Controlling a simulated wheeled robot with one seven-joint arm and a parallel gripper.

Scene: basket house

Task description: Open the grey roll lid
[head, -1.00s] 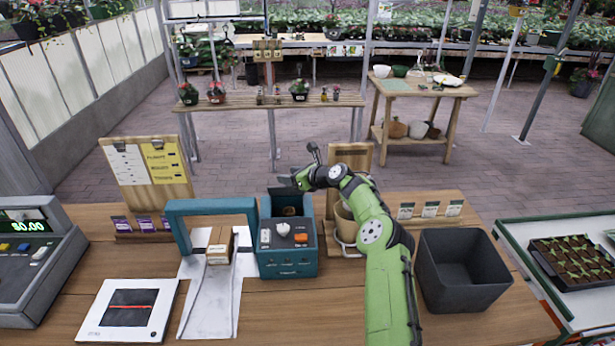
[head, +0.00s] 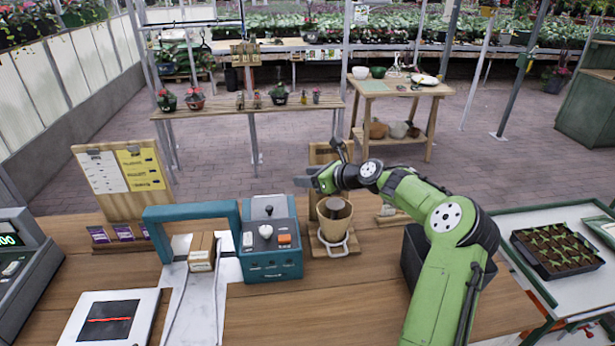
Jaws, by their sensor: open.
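The teal receipt printer (head: 272,267) stands on the wooden counter with a white knob and an orange button on its front panel. Its grey lid (head: 283,207), with a dark knob on top, lies flat over the rear part and looks shut; the roll is hidden. My gripper (head: 305,179) is open and empty. It hangs in the air behind and to the right of the lid, above the counter's back edge, apart from the lid. Its fingers point left.
A pot (head: 335,228) on a wooden stand is just right of the printer, below my forearm. A teal arch (head: 192,214) over a small box (head: 202,250) stands to the left. A dark bin (head: 413,250) is partly hidden behind my arm.

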